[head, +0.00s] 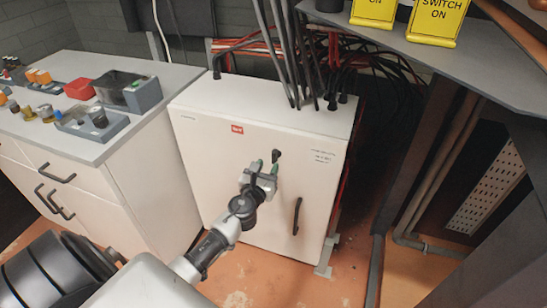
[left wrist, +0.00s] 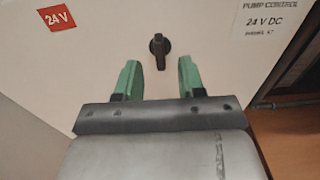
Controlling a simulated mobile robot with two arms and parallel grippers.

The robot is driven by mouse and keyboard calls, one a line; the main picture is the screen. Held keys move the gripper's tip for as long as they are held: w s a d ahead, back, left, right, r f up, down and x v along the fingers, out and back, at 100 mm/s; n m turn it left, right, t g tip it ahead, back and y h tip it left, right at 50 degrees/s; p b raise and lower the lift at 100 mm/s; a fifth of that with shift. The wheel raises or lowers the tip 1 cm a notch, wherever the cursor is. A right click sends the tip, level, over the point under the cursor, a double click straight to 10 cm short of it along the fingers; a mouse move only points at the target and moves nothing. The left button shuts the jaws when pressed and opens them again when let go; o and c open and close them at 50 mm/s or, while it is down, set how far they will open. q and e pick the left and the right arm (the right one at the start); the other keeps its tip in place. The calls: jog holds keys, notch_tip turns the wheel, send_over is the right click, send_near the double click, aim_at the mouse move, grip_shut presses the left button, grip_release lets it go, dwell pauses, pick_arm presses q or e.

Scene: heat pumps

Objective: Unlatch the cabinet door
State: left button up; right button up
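The cabinet (head: 255,110) is a white box with a closed front door (head: 215,150). A small black latch knob (head: 276,155) sits on the upper part of the door. It also shows in the left wrist view (left wrist: 159,50), with its handle pointing down. My left gripper (head: 266,167) is in front of the door, just below the latch in the head view. In the left wrist view its green fingertips (left wrist: 158,80) are apart, with the latch beyond and between them, not gripped. A black vertical door handle (head: 297,216) is lower right. My right gripper is not in view.
A white drawer counter (head: 130,150) with switches and small parts stands to the left. Black cables (head: 285,50) rise from the cabinet top. A grey shelf (head: 440,45) with yellow signs overhangs on the right. Orange floor (head: 245,270) is open below the cabinet.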

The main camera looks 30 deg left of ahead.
aim_at(273, 156)
pick_arm(q)
jog(key=x, duration=0.5)
jog(key=shift+w+a+f+b, duration=0.1)
jog(key=shift+w+b, duration=0.25)
grip_shut()
